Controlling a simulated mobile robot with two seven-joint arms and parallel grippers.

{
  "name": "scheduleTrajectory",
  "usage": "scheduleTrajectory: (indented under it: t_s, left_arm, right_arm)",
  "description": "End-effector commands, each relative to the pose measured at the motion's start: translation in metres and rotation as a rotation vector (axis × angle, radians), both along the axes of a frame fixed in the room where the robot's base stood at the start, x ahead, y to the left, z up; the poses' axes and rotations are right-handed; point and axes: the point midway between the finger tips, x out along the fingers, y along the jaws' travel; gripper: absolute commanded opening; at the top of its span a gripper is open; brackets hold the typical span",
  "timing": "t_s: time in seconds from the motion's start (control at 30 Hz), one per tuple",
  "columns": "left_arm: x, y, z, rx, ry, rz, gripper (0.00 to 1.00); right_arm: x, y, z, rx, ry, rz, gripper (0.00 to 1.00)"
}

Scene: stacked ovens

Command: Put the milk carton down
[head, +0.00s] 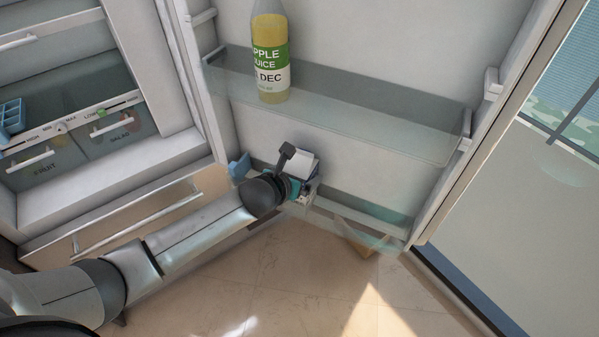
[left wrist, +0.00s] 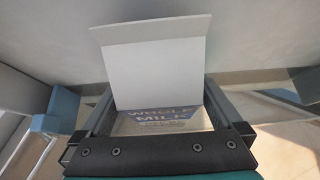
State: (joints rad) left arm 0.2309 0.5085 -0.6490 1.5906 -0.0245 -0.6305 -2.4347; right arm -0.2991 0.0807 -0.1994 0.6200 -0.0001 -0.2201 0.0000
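The milk carton (head: 303,164) is at the left part of the lower shelf (head: 385,240) of the open fridge door. In the left wrist view the carton (left wrist: 155,70) shows a pale gable top and "WHOLE MILK" lettering. My left gripper (head: 292,178) reaches to it from the left. In the left wrist view its dark fingers (left wrist: 158,108) lie along both sides of the carton, apparently closed on it. The carton's base is hidden, so I cannot tell whether it rests on the shelf. My right gripper is not in view.
An apple juice bottle (head: 270,60) stands on the upper door shelf (head: 370,115), above my left gripper. A blue piece (head: 238,167) is left of the gripper. Fridge drawers (head: 118,132) are at the left. The lower shelf's right part looks free.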

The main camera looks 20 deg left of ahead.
Motion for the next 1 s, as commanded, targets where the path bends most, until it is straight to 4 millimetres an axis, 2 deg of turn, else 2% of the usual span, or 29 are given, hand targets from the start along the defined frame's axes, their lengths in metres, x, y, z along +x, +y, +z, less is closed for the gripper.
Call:
scheduleTrajectory:
  t_s: [0.27, 0.8, 1.0]
  left_arm:
    - [-0.005, 0.001, 0.007, 0.001, 0.001, -0.001, 1.0]
    - [-0.075, 0.013, 0.056, 0.002, 0.001, -0.003, 1.0]
    - [-0.093, 0.017, 0.067, 0.001, 0.0, 0.001, 1.0]
  right_arm:
    - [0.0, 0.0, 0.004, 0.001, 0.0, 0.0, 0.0]
    - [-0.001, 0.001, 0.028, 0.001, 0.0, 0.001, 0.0]
    - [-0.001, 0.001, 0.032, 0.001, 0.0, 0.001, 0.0]
